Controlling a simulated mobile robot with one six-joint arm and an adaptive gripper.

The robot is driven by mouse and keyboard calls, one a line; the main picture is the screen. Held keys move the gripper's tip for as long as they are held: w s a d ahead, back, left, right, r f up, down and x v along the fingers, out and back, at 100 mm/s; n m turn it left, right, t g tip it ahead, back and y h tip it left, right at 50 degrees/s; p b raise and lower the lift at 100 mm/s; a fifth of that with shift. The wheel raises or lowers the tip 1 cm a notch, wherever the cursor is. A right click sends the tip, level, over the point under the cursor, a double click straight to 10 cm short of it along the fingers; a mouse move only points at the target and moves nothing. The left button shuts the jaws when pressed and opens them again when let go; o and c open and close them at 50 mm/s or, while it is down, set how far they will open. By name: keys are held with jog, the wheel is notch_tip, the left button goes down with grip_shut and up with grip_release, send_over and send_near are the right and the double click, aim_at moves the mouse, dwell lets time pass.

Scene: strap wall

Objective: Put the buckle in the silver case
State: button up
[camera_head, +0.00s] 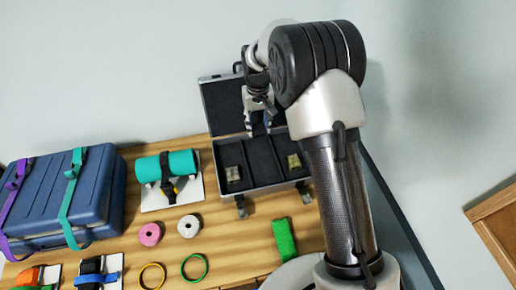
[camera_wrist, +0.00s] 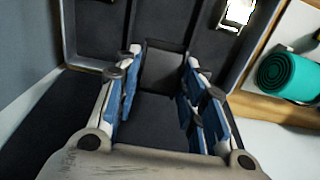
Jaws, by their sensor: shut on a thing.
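The silver case (camera_head: 250,192) stands open at the back of the table, its lid (camera_head: 222,106) tilted up against the wall side. Its dark tray is split into compartments. A metallic buckle lies in the left compartment (camera_head: 233,174), and another in the right one (camera_head: 293,161). The left one also shows in the wrist view (camera_wrist: 237,14). My gripper (camera_head: 262,125) is above the case, pointing down. In the wrist view its blue-padded fingers (camera_wrist: 162,75) are shut on a dark, squarish thing, apparently the black buckle (camera_wrist: 163,68). Its lower outline is hard to tell from the dark case.
A teal roll (camera_head: 180,166) on a white stand is left of the case. A blue suitcase (camera_head: 75,195) with straps stands farther left. Pink (camera_head: 150,234) and white (camera_head: 189,226) rolls, rings and a green block (camera_head: 284,238) lie in front. Bare wood lies between them.

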aim_at(258, 151)
notch_tip(258, 151, down, 12)
jog(key=shift+r+b, duration=0.15)
jog(key=shift+b, duration=0.8)
jog(key=shift+f, duration=0.25)
jog(key=o, duration=1.1)
jog(key=shift+r, duration=0.1)
notch_tip(258, 151, up, 12)
jog(key=shift+r+p, duration=0.25)
jog(key=shift+p, duration=1)
